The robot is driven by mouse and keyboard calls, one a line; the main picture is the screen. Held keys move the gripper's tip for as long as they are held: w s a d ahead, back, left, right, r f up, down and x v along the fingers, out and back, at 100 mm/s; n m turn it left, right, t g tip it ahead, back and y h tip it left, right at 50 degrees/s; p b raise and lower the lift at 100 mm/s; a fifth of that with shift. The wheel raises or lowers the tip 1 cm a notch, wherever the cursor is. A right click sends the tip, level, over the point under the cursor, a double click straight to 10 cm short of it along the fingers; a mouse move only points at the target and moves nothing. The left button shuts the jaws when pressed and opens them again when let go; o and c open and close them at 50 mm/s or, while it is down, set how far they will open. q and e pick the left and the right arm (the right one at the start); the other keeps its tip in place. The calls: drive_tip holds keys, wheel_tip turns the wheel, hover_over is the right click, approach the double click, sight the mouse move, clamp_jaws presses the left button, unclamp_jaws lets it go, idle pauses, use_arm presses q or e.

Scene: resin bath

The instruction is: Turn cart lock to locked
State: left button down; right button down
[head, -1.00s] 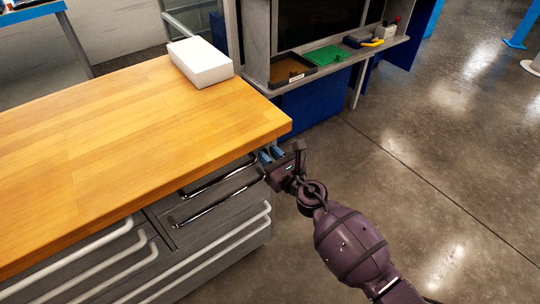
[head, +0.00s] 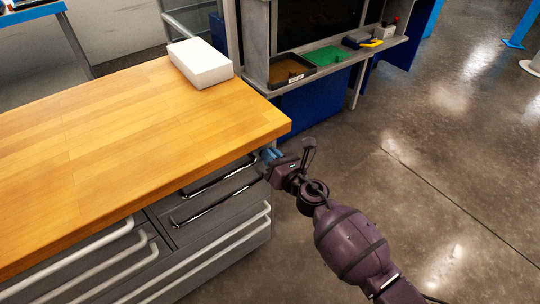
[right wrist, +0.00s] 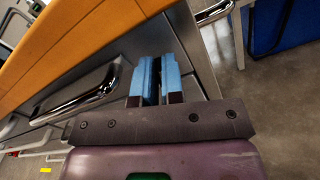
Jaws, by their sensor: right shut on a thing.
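The cart has a wooden top (head: 110,130) and a grey drawer front (head: 225,209) with bar handles. My right gripper (head: 268,154) is at the cart's right front corner, just under the top's edge. In the right wrist view, its blue fingers (right wrist: 157,64) point at the grey cart face, right of a chrome handle (right wrist: 82,96). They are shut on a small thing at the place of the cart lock. The fingers hide the lock, so its angle does not show. My left gripper is not in view.
A white box (head: 200,62) lies on the far right part of the top. Behind the cart, a grey shelf holds a brown tray (head: 291,70) and a green tray (head: 324,56). The floor (head: 440,150) to the right is clear.

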use_arm(q)
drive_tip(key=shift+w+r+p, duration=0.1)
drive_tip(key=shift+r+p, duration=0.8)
drive_tip(key=shift+p, duration=0.05)
use_arm(e)
drive_tip(key=shift+w+d+f+m, duration=0.1)
drive_tip(key=shift+f+m, duration=0.1)
drive_tip(key=shift+m, duration=2.15)
drive_tip(key=shift+w+d+f+m, duration=0.1)
drive_tip(key=shift+f+m, duration=0.1)
drive_tip(key=shift+m, duration=2.1)
drive_tip(key=shift+d+f+m, duration=0.1)
drive_tip(key=shift+f+m, duration=0.1)
drive_tip(key=shift+m, duration=2.15)
drive_tip(key=c, duration=1.2)
unclamp_jaws()
drive_tip(key=shift+c, duration=0.2)
drive_tip(key=shift+d, duration=0.1)
